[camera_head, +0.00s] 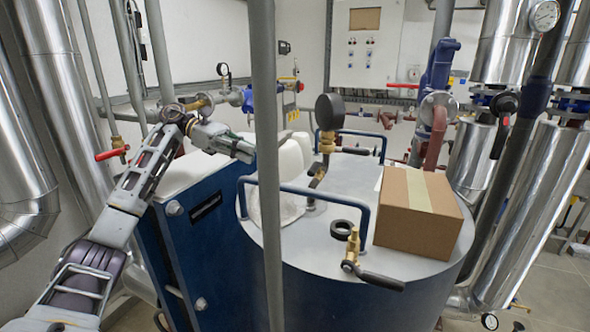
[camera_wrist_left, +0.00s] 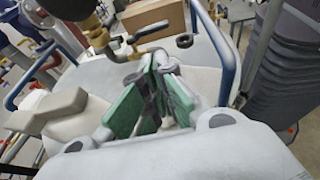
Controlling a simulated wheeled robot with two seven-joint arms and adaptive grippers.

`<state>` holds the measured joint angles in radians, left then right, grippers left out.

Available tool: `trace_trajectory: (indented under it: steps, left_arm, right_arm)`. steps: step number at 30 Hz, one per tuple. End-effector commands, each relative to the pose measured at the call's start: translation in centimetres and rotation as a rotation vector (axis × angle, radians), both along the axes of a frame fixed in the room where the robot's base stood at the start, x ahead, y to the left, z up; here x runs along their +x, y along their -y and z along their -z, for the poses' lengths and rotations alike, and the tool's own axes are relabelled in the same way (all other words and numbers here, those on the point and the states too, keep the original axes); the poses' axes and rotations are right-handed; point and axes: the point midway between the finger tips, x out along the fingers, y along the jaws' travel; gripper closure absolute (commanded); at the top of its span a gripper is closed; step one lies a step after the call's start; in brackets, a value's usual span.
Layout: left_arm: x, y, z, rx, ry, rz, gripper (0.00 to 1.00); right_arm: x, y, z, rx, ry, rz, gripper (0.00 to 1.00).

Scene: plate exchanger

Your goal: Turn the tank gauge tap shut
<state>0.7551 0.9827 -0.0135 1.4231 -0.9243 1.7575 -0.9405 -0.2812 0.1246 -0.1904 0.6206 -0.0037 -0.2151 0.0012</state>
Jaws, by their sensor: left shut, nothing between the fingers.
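The tank (camera_head: 300,255) has a grey lid with blue rails. A dark round gauge (camera_head: 329,111) stands upright on it, above a brass tap (camera_head: 326,143). My right gripper is not in view.
A cardboard box (camera_head: 418,212), a black ring (camera_head: 341,229) and another brass valve with a black lever (camera_head: 375,277) are on the lid. A blue rail (camera_head: 310,193) crosses before the gauge stem. The grey pole (camera_head: 266,220) stands in front of the tank.

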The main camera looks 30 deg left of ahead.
Motion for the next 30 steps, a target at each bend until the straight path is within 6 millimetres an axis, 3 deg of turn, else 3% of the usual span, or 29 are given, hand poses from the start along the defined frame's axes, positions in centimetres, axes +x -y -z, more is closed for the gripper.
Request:
trace_trajectory:
  steps: [6, 14, 21, 30]
  left_arm:
    - [0.0, 0.0, 0.0, 0.000, -0.002, -0.001, 1.00]
    - [0.1, 0.9, 0.3, 0.001, -0.004, 0.001, 1.00]
    - [0.4, 3.2, 1.0, 0.000, -0.002, 0.001, 1.00]
    - [1.0, 7.0, 2.1, -0.001, -0.003, 0.001, 1.00]
  right_arm:
    - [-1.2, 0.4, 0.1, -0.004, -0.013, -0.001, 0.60]
    - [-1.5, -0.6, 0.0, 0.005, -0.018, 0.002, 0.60]
    - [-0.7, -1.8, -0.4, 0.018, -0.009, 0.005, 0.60]
    - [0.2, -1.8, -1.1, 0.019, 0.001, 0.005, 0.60]
